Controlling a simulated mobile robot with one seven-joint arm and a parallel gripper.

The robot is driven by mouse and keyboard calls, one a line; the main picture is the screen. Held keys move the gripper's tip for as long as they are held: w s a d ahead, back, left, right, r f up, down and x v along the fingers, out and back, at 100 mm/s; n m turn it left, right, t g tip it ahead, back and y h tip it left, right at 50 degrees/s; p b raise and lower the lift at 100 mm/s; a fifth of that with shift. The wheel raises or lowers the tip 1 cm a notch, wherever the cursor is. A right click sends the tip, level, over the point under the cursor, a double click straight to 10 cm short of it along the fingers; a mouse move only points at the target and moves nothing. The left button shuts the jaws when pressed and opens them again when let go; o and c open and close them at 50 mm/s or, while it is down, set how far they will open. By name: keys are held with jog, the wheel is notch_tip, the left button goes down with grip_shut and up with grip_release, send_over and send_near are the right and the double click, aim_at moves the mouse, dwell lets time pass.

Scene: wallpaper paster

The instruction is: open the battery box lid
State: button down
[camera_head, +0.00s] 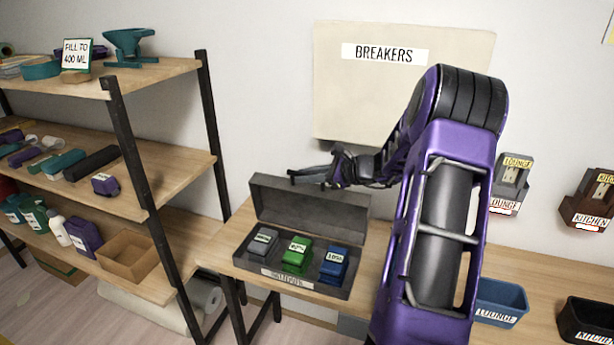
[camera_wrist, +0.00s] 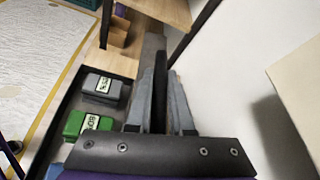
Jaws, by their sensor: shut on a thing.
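The dark grey battery box (camera_head: 290,287) stands on the wooden table with its lid (camera_head: 308,207) raised upright along the back edge. Three labelled blocks lie inside: grey (camera_head: 263,242), green (camera_head: 297,255) and blue (camera_head: 333,266). My gripper (camera_head: 308,176) is at the top edge of the raised lid, pointing left. In the wrist view my gripper (camera_wrist: 160,92) is shut with the dark lid (camera_wrist: 152,50) between its fingers. The grey block (camera_wrist: 103,87) and green block (camera_wrist: 85,124) show at left there. The exact contact is partly hidden by the fingers.
A shelf unit (camera_head: 150,165) with bottles and tools stands to the left. A pale panel marked BREAKERS (camera_head: 340,95) is on the wall behind my arm. A blue bin (camera_head: 500,300) and a black bin (camera_head: 590,318) are at right. Wall holders (camera_head: 508,185) hang above them.

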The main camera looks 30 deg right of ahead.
jog(key=c, duration=0.8)
grip_release()
jog(key=v, duration=1.7)
jog(key=shift+s+r, duration=0.15)
jog(key=shift+s, duration=0.05)
